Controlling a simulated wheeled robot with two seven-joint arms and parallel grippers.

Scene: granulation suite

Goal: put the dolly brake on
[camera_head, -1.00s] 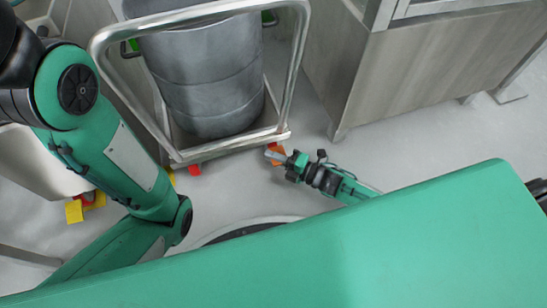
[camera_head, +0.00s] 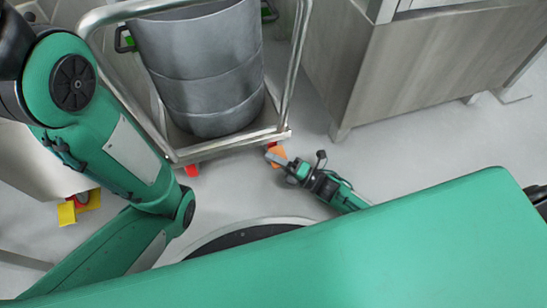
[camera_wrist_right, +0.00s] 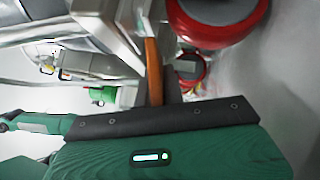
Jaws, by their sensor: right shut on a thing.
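The dolly (camera_head: 230,143) is a silver metal frame with a tall tubular handle, standing at the upper left of the head view. Its orange brake lever (camera_head: 278,152) is low at the front right corner, partly hidden by my right gripper (camera_head: 274,159). In the right wrist view, the orange lever (camera_wrist_right: 153,62) lies between the grey fingers, and my right gripper is shut on it. Red caster wheels (camera_wrist_right: 215,15) show just beyond it. My left arm crosses the left of the head view; its gripper is out of view.
A grey ribbed drum (camera_head: 205,75) stands on the dolly. A wood-grain cabinet (camera_head: 430,70) on legs stands at the right. A yellow and red object (camera_head: 78,207) is on the floor at the left. Pale floor (camera_head: 400,155) is open right of my right gripper.

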